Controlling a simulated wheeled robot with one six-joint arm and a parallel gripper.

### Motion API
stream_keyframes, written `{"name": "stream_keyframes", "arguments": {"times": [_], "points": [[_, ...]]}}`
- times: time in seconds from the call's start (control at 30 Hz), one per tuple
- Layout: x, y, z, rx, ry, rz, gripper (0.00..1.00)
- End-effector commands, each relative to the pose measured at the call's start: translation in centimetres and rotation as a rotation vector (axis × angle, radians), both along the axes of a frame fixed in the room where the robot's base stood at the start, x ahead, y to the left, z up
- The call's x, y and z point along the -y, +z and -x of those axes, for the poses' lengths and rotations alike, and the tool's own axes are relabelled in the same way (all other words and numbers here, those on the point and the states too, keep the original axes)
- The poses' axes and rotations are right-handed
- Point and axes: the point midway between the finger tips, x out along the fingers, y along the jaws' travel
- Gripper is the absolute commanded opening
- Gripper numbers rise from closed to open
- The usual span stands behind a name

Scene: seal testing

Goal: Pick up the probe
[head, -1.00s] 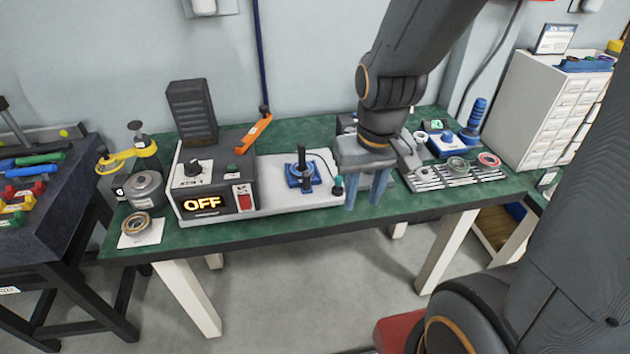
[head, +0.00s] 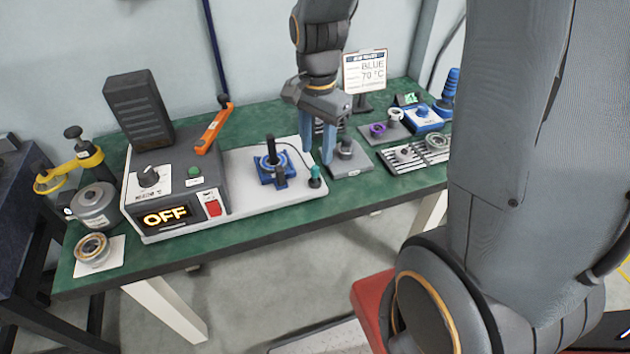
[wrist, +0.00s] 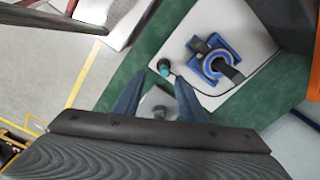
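The probe (head: 315,177) is a small teal-topped piece with a thin cable. It stands upright at the right end of the white base plate (head: 245,192), beside a blue fixture (head: 275,172) with a black post. In the wrist view the probe (wrist: 164,68) shows just beyond my fingertips, between their lines. My gripper (head: 318,156) is open and empty, with blue fingers pointing down. In the head view its fingertips appear just above and behind the probe. In the wrist view my gripper (wrist: 157,78) has a wide gap, with no contact with the probe visible.
A grey stand (head: 346,150) is close to the right of my fingers. A sign (head: 364,72) reads BLUE 70 °C.

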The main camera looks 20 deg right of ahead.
Motion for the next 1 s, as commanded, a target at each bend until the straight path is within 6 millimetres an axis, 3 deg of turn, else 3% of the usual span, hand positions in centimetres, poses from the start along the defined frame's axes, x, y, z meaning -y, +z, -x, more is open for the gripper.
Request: {"name": "stream_keyframes", "arguments": {"times": [0.23, 1.0], "points": [[0.1, -0.9, -1.6, -0.024, -0.238, -0.002, 0.38], [0.2, -8.1, -1.4, -0.025, -0.254, -0.002, 0.38]]}}
